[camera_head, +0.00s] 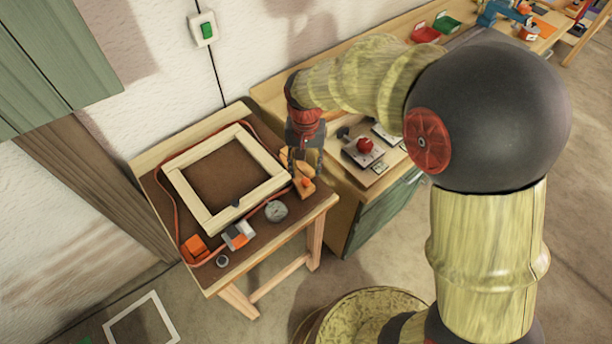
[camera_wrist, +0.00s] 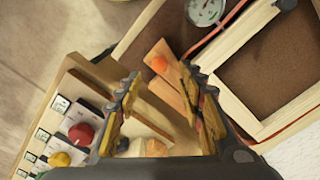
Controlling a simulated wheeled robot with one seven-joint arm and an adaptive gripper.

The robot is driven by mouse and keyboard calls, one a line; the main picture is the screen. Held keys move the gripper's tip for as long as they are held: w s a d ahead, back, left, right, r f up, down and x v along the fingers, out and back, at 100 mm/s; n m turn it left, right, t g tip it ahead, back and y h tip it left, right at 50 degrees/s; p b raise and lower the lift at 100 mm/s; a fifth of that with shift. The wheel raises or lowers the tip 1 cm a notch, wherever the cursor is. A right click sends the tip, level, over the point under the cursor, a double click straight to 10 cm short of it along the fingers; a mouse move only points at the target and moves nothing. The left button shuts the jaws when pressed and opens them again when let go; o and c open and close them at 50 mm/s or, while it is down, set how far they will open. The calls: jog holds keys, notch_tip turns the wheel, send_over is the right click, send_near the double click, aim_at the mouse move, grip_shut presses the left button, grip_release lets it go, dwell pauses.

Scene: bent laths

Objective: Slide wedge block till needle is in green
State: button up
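The orange-brown wedge block with a round orange knob (camera_head: 303,188) lies at the right edge of the small table, beside the wooden frame (camera_head: 205,215). It also shows in the wrist view (camera_wrist: 168,78), close to the frame's side. The round dial gauge (camera_head: 277,212) lies just in front of it; in the wrist view the gauge (camera_wrist: 205,9) is cut by the top edge. Its needle and any green zone are too small to read. My gripper (camera_head: 304,158) is above the table's right edge, near the wedge block. In the wrist view its fingers (camera_wrist: 166,108) are spread with nothing clearly held.
A red strap (camera_head: 176,215) runs around the frame to a grey and orange buckle (camera_head: 238,236). An orange block (camera_head: 194,247) lies at the table's front left. On the right, a longer bench carries a panel with a red knob (camera_head: 365,145).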

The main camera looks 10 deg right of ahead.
aim_at(306, 181)
jog(key=shift+f+b, duration=0.65)
jog(key=shift+f, duration=2.15)
jog(key=shift+c, duration=1.3)
grip_shut()
